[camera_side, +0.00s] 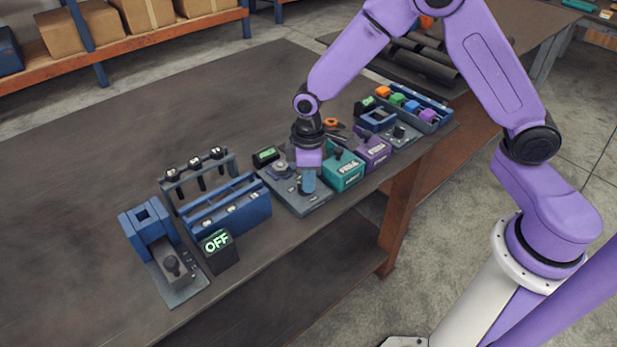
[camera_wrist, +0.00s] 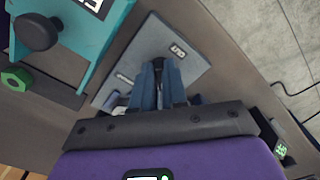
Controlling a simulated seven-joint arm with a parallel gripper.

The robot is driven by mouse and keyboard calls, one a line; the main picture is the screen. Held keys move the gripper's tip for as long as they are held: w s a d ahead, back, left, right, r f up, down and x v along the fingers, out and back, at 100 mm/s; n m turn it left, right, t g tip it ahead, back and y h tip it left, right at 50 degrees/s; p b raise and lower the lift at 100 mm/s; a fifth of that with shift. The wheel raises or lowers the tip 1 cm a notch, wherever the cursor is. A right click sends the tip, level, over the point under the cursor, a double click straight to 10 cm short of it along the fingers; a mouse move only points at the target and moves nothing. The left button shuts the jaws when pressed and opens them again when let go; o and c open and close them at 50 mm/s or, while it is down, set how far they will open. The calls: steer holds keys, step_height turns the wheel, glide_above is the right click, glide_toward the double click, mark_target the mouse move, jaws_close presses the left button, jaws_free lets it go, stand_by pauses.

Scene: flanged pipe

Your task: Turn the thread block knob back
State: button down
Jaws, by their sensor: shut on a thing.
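The thread block (camera_side: 313,203) appears to be the grey plate near the table's front edge. It also shows in the wrist view, a grey plate with lettering (camera_wrist: 190,45). My gripper (camera_side: 308,183) points down over this plate. In the wrist view, its blue fingers (camera_wrist: 160,82) are closed around a dark upright piece, seemingly the thread block knob (camera_wrist: 159,64). Only a little of the knob shows between the fingers. The side view hides it behind the gripper, and its turn angle cannot be told.
A teal box (camera_side: 344,172) and a purple box (camera_side: 372,153) stand close on the right. A small dark display (camera_side: 266,156) is behind the plate. A blue rack (camera_side: 230,210) and a display reading OFF (camera_side: 218,243) are at left. The table's far left is clear.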

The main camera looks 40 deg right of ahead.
steer(key=n, duration=0.4)
steer(key=shift+w, duration=0.2)
steer(key=shift+w+n, duration=0.1)
steer(key=shift+n, duration=1.7)
steer(key=shift+d, duration=0.1)
steer(key=c, duration=1.2)
jaws_free()
steer(key=shift+o, duration=0.2)
step_height(320, 180, up, 18)
steer(key=shift+f, duration=0.25)
